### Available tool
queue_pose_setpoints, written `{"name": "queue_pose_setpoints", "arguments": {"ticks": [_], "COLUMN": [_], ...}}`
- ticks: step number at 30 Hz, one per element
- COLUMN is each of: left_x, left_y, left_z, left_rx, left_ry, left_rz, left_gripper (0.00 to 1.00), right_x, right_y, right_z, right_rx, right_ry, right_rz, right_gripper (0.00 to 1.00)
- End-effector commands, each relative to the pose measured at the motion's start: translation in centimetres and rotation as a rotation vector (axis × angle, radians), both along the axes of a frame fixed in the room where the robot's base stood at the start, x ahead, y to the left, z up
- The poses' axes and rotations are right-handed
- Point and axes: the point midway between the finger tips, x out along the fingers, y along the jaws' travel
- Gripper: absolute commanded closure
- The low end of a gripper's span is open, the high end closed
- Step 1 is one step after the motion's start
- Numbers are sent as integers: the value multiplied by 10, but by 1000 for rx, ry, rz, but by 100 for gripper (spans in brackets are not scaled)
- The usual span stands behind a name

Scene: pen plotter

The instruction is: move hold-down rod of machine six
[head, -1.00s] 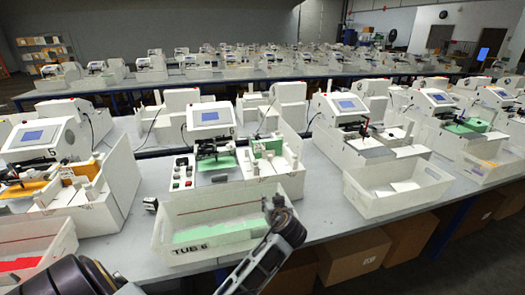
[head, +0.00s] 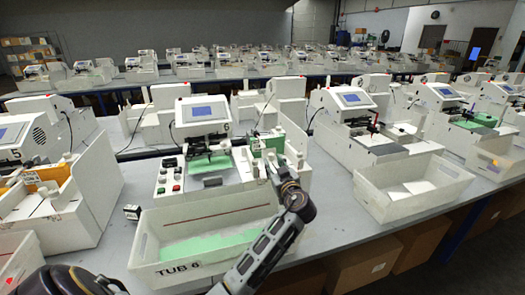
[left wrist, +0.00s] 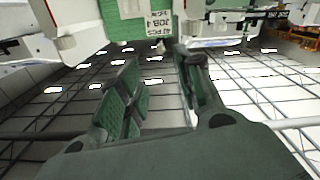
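Machine six is the white plotter (head: 208,113) in the middle of the head view, with a small screen and a dark carriage over a green sheet (head: 212,163). A tub marked TUB 6 (head: 172,270) stands in front of it with green sheets inside. I cannot single out the hold-down rod. My right gripper is not in view.
Neighbouring machines stand left and right (head: 345,99) on the same grey table. A white tub (head: 412,196) is to the right of my arm. In the left wrist view a green surface (left wrist: 118,18) bears a white label (left wrist: 158,24). Boxes (head: 365,268) lie under the table.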

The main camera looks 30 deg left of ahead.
Motion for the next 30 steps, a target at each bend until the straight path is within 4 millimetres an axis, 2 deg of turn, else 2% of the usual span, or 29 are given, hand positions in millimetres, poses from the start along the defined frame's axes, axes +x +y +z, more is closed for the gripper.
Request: {"name": "queue_pose_setpoints", "arguments": {"ticks": [13,20,30], "left_x": [1,11,37], "left_y": [1,12,42], "left_z": [1,2,3], "left_rx": [1,2,3], "left_ry": [-1,1,0], "left_rz": [-1,-1,0], "left_gripper": [65,65,65], "right_x": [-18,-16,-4], "right_y": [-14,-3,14], "right_z": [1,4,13], "right_rx": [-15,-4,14], "right_ry": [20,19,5], "right_rz": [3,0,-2], "right_gripper": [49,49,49]}}
